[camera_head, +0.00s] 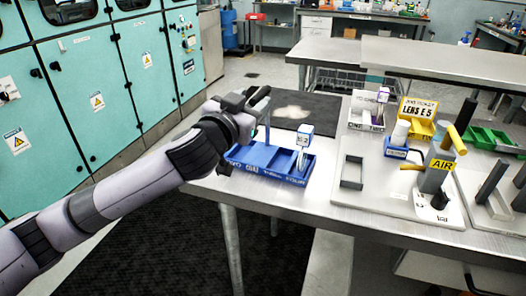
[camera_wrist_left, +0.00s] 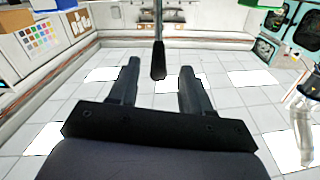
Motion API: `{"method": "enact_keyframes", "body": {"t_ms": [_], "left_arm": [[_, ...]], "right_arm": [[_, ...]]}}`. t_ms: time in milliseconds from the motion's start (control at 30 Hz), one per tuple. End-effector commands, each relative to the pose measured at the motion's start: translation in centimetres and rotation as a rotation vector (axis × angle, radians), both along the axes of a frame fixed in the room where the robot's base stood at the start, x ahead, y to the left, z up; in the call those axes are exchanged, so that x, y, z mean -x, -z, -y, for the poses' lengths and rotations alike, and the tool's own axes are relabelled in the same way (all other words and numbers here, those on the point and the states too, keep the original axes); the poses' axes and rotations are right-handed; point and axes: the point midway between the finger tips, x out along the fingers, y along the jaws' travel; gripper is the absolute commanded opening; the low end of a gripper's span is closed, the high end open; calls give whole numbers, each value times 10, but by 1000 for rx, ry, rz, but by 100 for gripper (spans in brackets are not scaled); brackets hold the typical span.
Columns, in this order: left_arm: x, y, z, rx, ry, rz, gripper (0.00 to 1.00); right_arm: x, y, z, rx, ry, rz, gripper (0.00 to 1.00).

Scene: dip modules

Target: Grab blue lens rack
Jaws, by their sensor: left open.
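A blue rack (camera_head: 262,178) with open compartments and white lettering stands at the left end of the metal table. A thin grey post (camera_head: 267,132) rises at it, and a small white-and-blue tag stand (camera_head: 304,142) is at its right part. My left gripper (camera_head: 258,98) is above the rack, near the top of the post. In the left wrist view, the fingers (camera_wrist_left: 157,82) are apart, with a grey rod with a black end (camera_wrist_left: 158,62) showing between and beyond them. I cannot tell whether they touch it. My right gripper is not in view.
A dark mat (camera_head: 322,110) lies behind the rack. To the right are a grey board (camera_head: 375,205) with an open frame, an AIR-labelled stand (camera_head: 437,172), a small blue holder (camera_head: 396,152) and a yellow LENS sign (camera_head: 418,108). Teal cabinets (camera_head: 120,70) line the left.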

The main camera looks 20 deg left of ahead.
Motion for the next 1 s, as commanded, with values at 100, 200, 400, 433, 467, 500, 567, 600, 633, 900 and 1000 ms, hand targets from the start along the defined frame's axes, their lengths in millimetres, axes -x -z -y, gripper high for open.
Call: {"method": "enact_keyframes", "body": {"t_ms": [100, 200, 400, 433, 467, 500, 567, 600, 633, 900, 1000], "left_arm": [[-8, 0, 2, -1, 1, 0, 48], [-19, 0, 3, 0, 1, 0, 48], [-42, 2, 6, 0, 0, 0, 48], [-44, 2, 7, 0, 1, 0, 48], [-46, 2, 7, 0, 1, 0, 48], [-49, 3, 7, 0, 1, 0, 48], [-51, 3, 8, 0, 1, 0, 48], [-52, 3, 7, 0, 1, -1, 48], [-53, 3, 7, 0, 1, -1, 48], [-53, 4, 8, 0, 1, -1, 29], [-53, 4, 8, 0, 1, -1, 0]], "right_arm": [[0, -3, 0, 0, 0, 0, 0], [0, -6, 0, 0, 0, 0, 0], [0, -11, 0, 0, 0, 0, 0], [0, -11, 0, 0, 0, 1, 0], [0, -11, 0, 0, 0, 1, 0], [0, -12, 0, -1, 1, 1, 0], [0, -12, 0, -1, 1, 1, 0], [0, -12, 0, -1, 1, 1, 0], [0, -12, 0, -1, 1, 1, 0], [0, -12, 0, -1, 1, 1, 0], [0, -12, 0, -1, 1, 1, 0]]}}
